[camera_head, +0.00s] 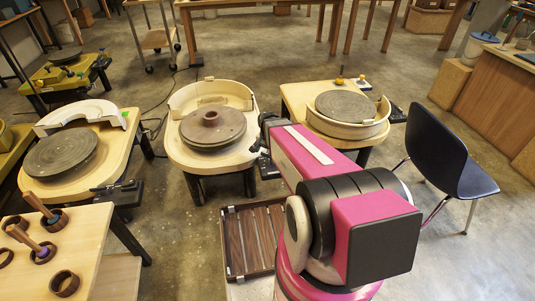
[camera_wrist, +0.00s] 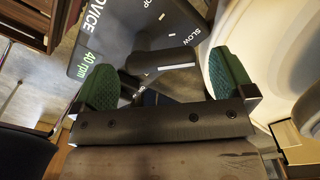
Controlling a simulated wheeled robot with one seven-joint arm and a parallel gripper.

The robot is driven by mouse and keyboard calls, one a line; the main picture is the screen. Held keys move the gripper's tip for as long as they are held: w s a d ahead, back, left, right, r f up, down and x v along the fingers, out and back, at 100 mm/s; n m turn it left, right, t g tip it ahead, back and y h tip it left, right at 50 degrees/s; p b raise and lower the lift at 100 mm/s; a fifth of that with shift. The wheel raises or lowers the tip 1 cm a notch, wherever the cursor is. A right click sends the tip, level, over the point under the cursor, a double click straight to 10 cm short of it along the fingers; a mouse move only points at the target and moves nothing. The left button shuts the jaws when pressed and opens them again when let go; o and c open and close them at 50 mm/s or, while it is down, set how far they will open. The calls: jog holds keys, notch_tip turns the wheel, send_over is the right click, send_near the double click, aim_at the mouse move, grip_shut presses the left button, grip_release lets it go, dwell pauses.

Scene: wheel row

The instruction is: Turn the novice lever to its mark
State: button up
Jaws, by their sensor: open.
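In the wrist view a dark control panel (camera_wrist: 112,38) reads "NOVICE", with "40 rpm" in green at its left edge and "SLOW" at its upper right. A dark grey lever (camera_wrist: 142,63) with a white stripe lies on the panel. The stripe points right, below the word "SLOW". My gripper (camera_wrist: 163,66) is open, with one green pad left of the lever and one right of it. A gap shows at the left pad; I cannot tell whether the right pad touches the lever. In the head view my arm hides the gripper and the lever.
The middle pottery wheel (camera_head: 212,128) stands just left of my arm. Other wheels stand at left (camera_head: 62,153) and right (camera_head: 346,106). A dark chair (camera_head: 440,150) is at the right. A slatted tray (camera_head: 252,240) and a wooden table (camera_head: 75,245) are in front.

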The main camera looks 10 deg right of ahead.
jog(key=shift+f, duration=0.5)
jog(key=c, duration=0.9)
jog(key=shift+n, duration=0.3)
jog(key=n, duration=0.3)
jog(key=shift+s+a, duration=0.2)
jog(key=shift+s, duration=0.15)
jog(key=shift+s+n, duration=0.2)
jog(key=shift+n, duration=0.85)
jog(key=shift+s+n, duration=0.15)
jog(key=shift+n, duration=0.9)
